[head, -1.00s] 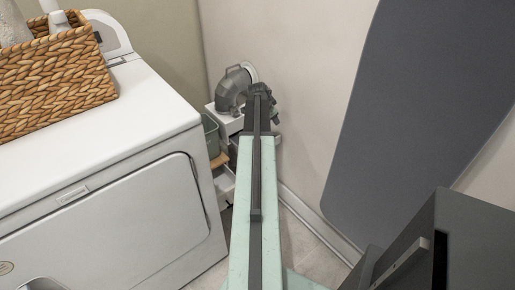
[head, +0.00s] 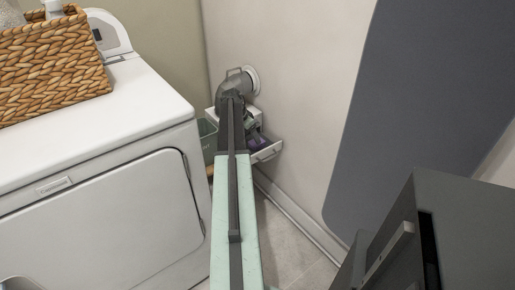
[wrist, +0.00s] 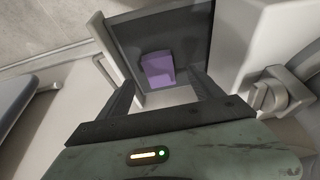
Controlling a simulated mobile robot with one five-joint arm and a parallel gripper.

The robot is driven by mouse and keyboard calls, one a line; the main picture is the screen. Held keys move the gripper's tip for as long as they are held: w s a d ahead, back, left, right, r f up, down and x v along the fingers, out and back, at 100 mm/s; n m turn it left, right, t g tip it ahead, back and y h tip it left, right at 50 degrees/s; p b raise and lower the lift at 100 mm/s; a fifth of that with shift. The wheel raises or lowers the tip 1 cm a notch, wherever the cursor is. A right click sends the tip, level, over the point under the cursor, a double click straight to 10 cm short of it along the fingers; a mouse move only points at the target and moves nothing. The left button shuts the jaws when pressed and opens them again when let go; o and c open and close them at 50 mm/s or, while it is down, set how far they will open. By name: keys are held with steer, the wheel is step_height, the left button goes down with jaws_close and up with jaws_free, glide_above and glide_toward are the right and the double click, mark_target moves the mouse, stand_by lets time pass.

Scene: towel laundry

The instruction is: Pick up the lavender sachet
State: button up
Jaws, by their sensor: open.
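The lavender sachet (wrist: 158,70) is a small purple pouch lying in an open drawer with a dark grey inside (wrist: 192,28), in the wrist view. In the head view a bit of purple sachet (head: 258,142) shows inside the white pulled-out drawer (head: 268,153), just right of my arm. My gripper (wrist: 162,84) is open and empty. Its two fingers point toward the drawer, one on either side of the sachet in the picture. I see no contact with the sachet, and the height gap between them is hard to judge. In the head view my arm hides part of the drawer unit.
A white washer or dryer (head: 110,190) stands left with a wicker basket (head: 50,68) on top. A grey vent duct (head: 236,82) meets the wall above the drawer unit. A green bin (head: 208,140) stands beside it. A dark ironing board (head: 420,110) and dark cabinet (head: 450,235) are right.

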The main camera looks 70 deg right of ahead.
steer(key=b+x, duration=0.4)
steer(key=x, duration=0.1)
steer(key=shift+s+d+f+b, duration=0.15)
steer(key=shift+s+d+b, duration=0.15)
steer(key=shift+b, duration=0.05)
steer(key=shift+c, duration=0.2)
steer(key=c, duration=1.4)
steer(key=shift+r, duration=0.25)
step_height(320, 180, up, 4)
steer(key=p, duration=0.4)
steer(key=s+a, duration=0.2)
steer(key=a, duration=0.2)
steer(key=s+a+p, duration=0.1)
steer(key=s+a, duration=0.2)
steer(key=a, duration=0.2)
steer(key=s+a, duration=0.2)
steer(key=a, duration=0.3)
steer(key=shift+s+a+r, duration=0.15)
steer(key=shift+s+r, duration=0.1)
steer(key=shift+r, duration=0.15)
